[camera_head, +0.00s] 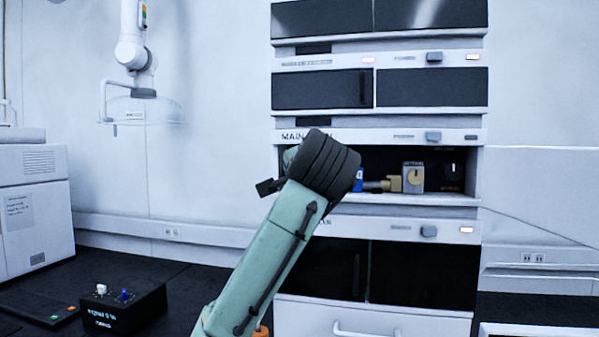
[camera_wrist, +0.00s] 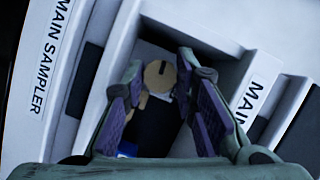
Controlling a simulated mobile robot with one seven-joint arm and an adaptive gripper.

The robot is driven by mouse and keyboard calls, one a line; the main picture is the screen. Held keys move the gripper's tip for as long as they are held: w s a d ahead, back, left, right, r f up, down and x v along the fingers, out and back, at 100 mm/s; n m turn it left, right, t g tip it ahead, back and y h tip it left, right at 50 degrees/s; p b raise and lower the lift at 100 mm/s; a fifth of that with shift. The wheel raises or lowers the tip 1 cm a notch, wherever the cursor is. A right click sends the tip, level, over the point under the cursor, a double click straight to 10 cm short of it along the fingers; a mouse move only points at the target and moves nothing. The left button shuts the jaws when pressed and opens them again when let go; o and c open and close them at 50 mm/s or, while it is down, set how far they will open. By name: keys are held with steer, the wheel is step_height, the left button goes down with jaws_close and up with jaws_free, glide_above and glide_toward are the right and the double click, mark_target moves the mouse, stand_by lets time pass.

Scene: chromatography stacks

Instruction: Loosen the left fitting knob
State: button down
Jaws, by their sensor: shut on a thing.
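My gripper (camera_wrist: 162,66) is shut on the tan fitting knob (camera_wrist: 140,103), with its purple-padded fingers on either side; the exact contact is hard to make out. A round tan dial (camera_wrist: 158,75) with a dark slot shows between the fingertips. In the head view, the dial (camera_head: 413,178) is on a grey block inside the open MAIN SAMPLER bay (camera_head: 450,197). Brass-coloured fittings (camera_head: 394,183) and a blue part (camera_head: 357,180) sit to its left. My green arm and black wrist cover the bay's left side there, hiding my fingers.
Closed dark-fronted modules (camera_head: 425,87) stand above and below the bay. The bay's walls and lip are close around my fingers in the wrist view. A black box (camera_head: 124,307) with white and blue knobs rests on the dark bench at the lower left.

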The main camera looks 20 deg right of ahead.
steer(key=shift+n+g+h, duration=0.3)
steer(key=shift+n+g, duration=0.4)
steer(key=shift+n, duration=0.6)
steer(key=c, duration=1.6)
jaws_free()
steer(key=shift+a, duration=0.1)
steer(key=shift+s, duration=0.1)
steer(key=v, duration=1.1)
steer(key=shift+s+a+r, duration=0.15)
steer(key=shift+s, duration=0.2)
